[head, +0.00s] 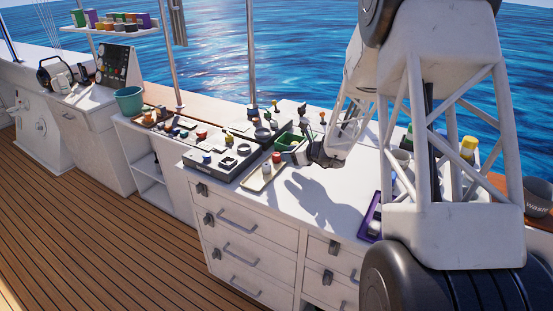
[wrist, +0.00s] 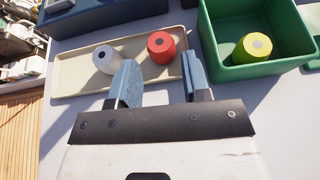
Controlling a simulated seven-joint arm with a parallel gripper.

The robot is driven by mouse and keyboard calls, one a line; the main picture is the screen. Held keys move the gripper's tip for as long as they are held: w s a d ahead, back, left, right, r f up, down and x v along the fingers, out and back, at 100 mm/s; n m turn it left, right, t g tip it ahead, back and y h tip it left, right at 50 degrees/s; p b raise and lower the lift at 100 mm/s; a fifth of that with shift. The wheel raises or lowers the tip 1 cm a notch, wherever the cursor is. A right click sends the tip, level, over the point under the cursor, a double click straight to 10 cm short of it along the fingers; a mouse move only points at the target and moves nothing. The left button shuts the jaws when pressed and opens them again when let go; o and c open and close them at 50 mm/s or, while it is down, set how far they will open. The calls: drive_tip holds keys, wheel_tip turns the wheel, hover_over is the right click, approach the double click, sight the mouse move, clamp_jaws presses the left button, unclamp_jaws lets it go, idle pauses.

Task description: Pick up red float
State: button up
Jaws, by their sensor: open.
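The red float (wrist: 161,47) is a short red cylinder with a dark hole in its end. It lies on a beige tray (wrist: 75,84) in the wrist view. In the head view the red float (head: 276,157) is a small red spot at the tray's far end. My gripper (wrist: 158,80) is open and empty, its two blue-grey fingers apart. The red float shows beyond and between the fingertips, and I cannot tell the height gap. In the head view my gripper (head: 312,160) is near the green bin, partly hidden by my arm.
A white float (wrist: 105,58) lies on the tray left of the red one, close to the left finger. A green bin (wrist: 258,68) with a yellow-green float (wrist: 252,47) stands right of the tray. A grey foam-lined case (head: 222,160) sits left.

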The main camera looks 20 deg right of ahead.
sight(277, 154)
drive_tip(key=shift+w+a+f, duration=0.2)
drive_tip(key=shift+w+a, duration=0.1)
drive_tip(key=shift+w, duration=0.05)
drive_tip(key=shift+w+a+f, duration=0.1)
drive_tip(key=shift+x, duration=2.45)
drive_tip(key=shift+f, duration=0.1)
drive_tip(key=c, duration=0.5)
drive_tip(key=shift+c, duration=0.2)
